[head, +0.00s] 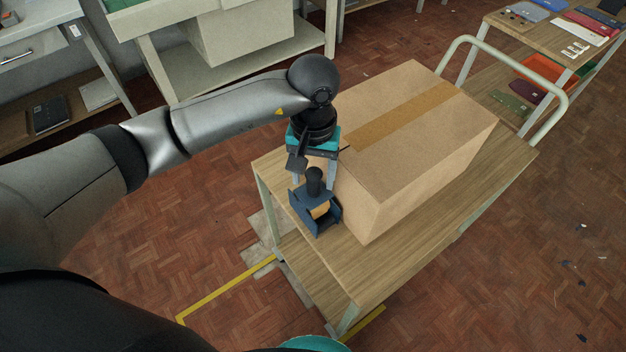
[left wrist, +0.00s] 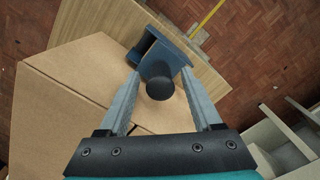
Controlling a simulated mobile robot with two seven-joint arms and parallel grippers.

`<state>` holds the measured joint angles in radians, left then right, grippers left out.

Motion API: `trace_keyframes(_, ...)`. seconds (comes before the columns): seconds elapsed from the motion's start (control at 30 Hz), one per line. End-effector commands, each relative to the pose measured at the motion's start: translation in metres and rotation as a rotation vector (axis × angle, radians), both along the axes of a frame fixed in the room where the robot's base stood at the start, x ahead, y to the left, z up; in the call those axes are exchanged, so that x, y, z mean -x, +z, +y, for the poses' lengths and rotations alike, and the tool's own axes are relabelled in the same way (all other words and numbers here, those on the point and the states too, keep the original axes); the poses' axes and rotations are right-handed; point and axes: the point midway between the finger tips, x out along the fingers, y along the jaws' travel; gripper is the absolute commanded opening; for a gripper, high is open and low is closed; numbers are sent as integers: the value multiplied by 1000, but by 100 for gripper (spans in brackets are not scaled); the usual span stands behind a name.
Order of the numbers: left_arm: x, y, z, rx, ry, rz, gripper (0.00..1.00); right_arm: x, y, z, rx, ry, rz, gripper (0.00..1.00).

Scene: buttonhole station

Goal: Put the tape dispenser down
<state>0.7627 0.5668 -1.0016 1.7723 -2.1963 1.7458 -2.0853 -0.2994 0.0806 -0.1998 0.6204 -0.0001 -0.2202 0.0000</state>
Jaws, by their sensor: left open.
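The tape dispenser (head: 322,212) is dark blue with a roll of tan tape and a black round-ended handle. It stands on the wooden top of the cart (head: 375,275), near the left edge and beside the cardboard box. My left gripper (head: 306,178) is open just above and behind it. In the left wrist view, the dispenser (left wrist: 162,62) lies between and beyond the two fingers of my left gripper (left wrist: 163,88), with the handle end toward the camera. I cannot tell whether a finger touches it. My right gripper is not in view.
A large taped cardboard box (head: 425,135) fills much of the cart top, close to the dispenser. The cart's front end is bare. A pale push handle (head: 545,85) rises at the far end. A table with colored items (head: 575,30) stands at the back right.

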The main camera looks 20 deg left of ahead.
Motion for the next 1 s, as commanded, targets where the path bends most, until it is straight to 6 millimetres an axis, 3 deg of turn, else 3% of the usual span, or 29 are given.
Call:
trace_keyframes(0.2, -2, 52, 0, -1, -1, -6, 66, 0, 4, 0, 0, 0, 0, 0)
trace_keyframes(0.4, -2, 82, 0, 0, 0, -3, 66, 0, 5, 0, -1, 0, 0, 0)
trace_keyframes(0.6, -1, 92, 0, 0, 0, 0, 66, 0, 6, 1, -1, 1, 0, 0)
trace_keyframes(1.0, -1, 92, 0, 0, 0, 0, 66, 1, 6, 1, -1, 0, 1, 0)
